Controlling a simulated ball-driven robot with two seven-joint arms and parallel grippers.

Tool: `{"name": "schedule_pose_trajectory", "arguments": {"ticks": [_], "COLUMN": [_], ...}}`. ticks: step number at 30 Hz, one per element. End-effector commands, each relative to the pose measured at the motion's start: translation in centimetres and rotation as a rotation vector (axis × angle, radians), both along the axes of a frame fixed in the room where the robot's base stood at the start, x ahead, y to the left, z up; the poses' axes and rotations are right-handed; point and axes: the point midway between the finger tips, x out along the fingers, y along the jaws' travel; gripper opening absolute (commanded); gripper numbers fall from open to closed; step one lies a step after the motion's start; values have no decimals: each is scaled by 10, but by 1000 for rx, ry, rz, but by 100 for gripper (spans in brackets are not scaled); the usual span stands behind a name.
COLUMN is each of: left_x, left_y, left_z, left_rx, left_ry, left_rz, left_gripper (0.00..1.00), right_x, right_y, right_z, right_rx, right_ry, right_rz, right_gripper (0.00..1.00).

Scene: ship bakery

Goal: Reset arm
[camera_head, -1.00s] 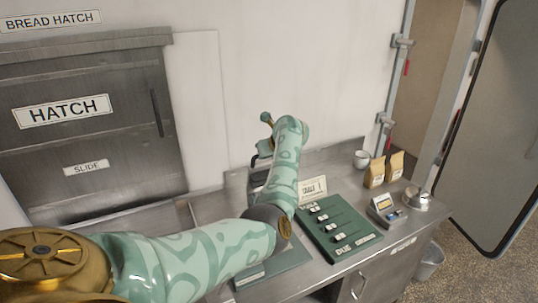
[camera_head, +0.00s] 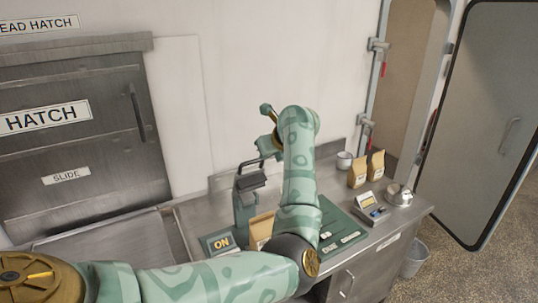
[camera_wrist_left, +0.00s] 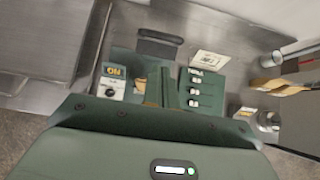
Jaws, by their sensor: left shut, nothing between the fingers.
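My left arm comes in from the left in the head view and bends up over the counter, its wrist raised above the back part. My right gripper is in neither view.
A dark green device (camera_head: 245,200) and a brown bag (camera_head: 262,229) stand left of my forearm. The slider board (camera_head: 342,236) is partly covered by it.

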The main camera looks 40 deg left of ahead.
Motion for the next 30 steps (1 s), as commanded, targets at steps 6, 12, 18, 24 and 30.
{"name": "schedule_pose_trajectory", "arguments": {"ticks": [6, 12, 18, 24, 30], "left_x": [-2, -2, -2, -1, 35], "left_y": [-5, -5, -5, 7, 19], "left_z": [6, 7, 7, 19, 97], "left_rx": [2, 2, 3, 99, 901], "left_ry": [-1, -1, -1, 9, 329], "left_rz": [0, 0, 0, -21, -241], "left_gripper": [0, 0, 0, 0, 0], "right_x": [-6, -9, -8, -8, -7], "right_y": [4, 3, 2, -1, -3], "right_z": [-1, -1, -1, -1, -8], "right_rx": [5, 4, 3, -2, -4], "right_ry": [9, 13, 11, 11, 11], "right_rz": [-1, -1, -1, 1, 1], "right_gripper": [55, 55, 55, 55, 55]}}
